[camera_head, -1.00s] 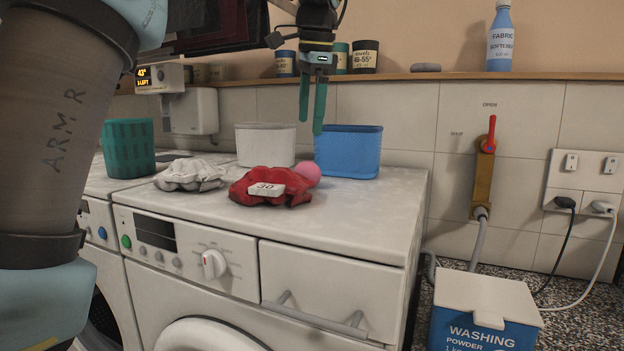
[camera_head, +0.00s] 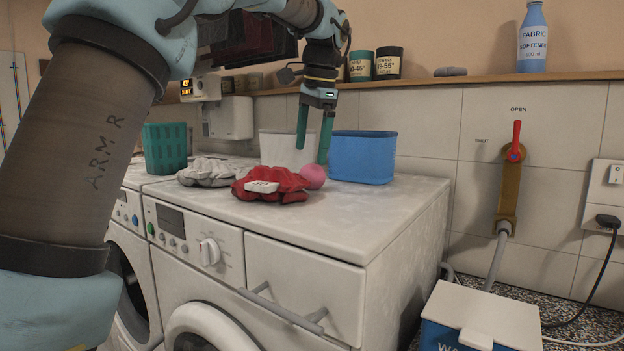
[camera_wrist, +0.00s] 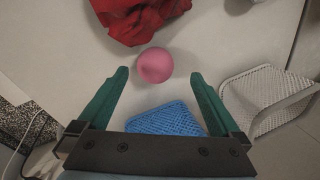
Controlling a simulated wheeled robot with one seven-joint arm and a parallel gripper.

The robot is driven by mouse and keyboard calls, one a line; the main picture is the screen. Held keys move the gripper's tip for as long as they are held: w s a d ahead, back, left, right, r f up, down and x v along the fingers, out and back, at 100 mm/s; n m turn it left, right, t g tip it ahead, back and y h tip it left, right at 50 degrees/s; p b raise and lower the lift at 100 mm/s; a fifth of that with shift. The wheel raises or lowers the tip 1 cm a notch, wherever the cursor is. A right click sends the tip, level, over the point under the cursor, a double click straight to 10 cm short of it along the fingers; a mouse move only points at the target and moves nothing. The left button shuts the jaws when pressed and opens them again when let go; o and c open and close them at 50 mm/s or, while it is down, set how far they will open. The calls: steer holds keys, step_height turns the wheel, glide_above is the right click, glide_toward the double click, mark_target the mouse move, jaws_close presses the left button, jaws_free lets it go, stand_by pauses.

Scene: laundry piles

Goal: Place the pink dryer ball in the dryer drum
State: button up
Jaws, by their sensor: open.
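The pink dryer ball (camera_head: 313,176) rests on top of the washing machine, close against the right side of a red cloth pile. My gripper (camera_head: 313,156) is open, with its green fingers pointing down just above the ball. In the wrist view the pink ball (camera_wrist: 155,65) lies just beyond and between the open fingertips (camera_wrist: 158,75), with nothing held. A machine with a round front door (camera_head: 215,328) shows at the bottom and another stands to its left (camera_head: 130,280). I cannot tell which one has the dryer drum; no drum interior is clearly visible.
The red cloth (camera_head: 272,190) carries a white tag. A grey cloth (camera_head: 207,172), a green basket (camera_head: 165,150), a white basket (camera_head: 285,148) and a blue basket (camera_head: 363,157) share the tops. A shelf (camera_head: 440,82) runs behind. The right front of the top is clear.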

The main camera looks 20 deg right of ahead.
mark_target(311, 166)
steer(key=shift+s+p+x, duration=0.15)
steer(key=shift+p+x, duration=0.1)
steer(key=shift+x, duration=1.15)
steer(key=shift+s+p+x, duration=0.2)
steer(key=shift+p+x, duration=0.05)
steer(key=shift+x, duration=1.15)
steer(key=shift+d+f, duration=0.1)
steer(key=shift+d, duration=0.05)
steer(key=c, duration=1.5)
step_height(311, 166, up, 9)
steer(key=shift+r, duration=0.5)
